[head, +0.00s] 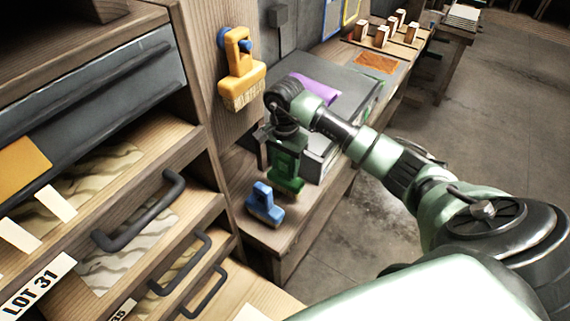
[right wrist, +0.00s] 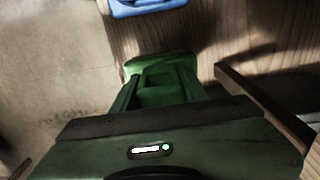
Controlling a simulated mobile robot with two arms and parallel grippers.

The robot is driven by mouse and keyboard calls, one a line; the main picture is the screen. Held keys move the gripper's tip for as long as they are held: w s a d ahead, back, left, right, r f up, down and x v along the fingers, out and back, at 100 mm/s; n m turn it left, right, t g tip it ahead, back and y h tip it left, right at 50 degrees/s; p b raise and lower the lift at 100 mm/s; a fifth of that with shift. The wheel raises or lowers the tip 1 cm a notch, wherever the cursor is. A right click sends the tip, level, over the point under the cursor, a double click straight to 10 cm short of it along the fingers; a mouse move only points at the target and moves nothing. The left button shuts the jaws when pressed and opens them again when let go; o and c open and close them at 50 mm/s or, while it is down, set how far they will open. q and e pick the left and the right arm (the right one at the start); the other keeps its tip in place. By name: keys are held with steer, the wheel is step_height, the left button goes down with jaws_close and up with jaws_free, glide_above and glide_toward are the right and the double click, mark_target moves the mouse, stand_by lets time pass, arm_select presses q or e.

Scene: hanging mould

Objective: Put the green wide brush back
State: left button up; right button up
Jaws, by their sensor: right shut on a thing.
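The green wide brush (head: 288,184) is in my right gripper (head: 282,152), which is shut on it above the wooden bench. Its upper part is partly hidden by the gripper. In the right wrist view the green brush (right wrist: 165,72) sticks out beyond the gripper body, between the dark fingers (right wrist: 163,93). I cannot tell whether its lower end touches the bench. My left gripper is not in view.
A yellow brush (head: 240,72) hangs on the wooden panel beside a blue peg (head: 221,37). A blue brush (head: 264,206) stands on the bench (head: 262,236) close to the green one. A grey box (head: 330,85) is behind my gripper. Drawers with dark handles (head: 140,215) are at left.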

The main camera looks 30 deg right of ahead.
steer(key=shift+f, duration=0.65)
steer(key=shift+f, duration=0.1)
steer(key=shift+f, duration=0.15)
steer(key=o, duration=1.3)
